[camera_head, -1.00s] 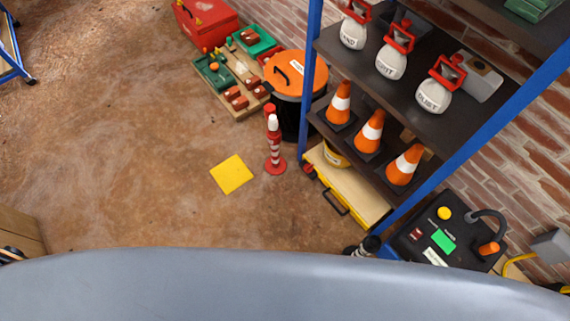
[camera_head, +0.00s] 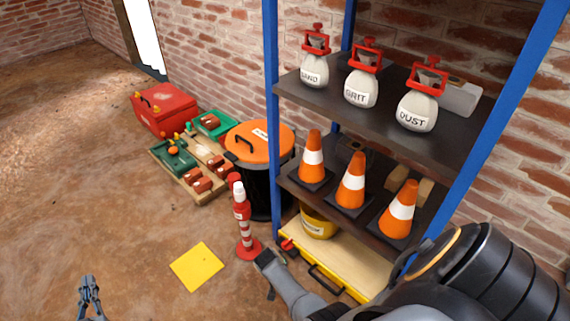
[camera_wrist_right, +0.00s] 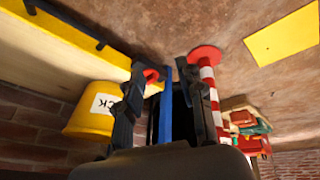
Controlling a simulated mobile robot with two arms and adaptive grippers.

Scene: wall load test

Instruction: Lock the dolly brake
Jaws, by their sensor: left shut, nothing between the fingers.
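The dolly (camera_head: 335,262) is a low platform with a wooden top and a yellow edge, under the blue-posted shelf. A small red part (camera_head: 287,243), perhaps the brake pedal, sits at its left corner; it also shows in the right wrist view (camera_wrist_right: 150,74). My right gripper (camera_head: 264,262) is just in front of that corner. In the right wrist view its fingers (camera_wrist_right: 162,66) are apart with nothing held, and the red part is beside one fingertip. Contact cannot be told. My left gripper (camera_head: 89,284) is shut and empty over the floor at lower left.
A red-and-white post (camera_head: 243,225) stands close left of the right gripper. A yellow bucket (camera_head: 318,224) stands on the dolly. An orange-lidded bin (camera_head: 262,170) is behind the post. A yellow square (camera_head: 197,266) lies on the floor. Cones and labelled bags fill the shelf.

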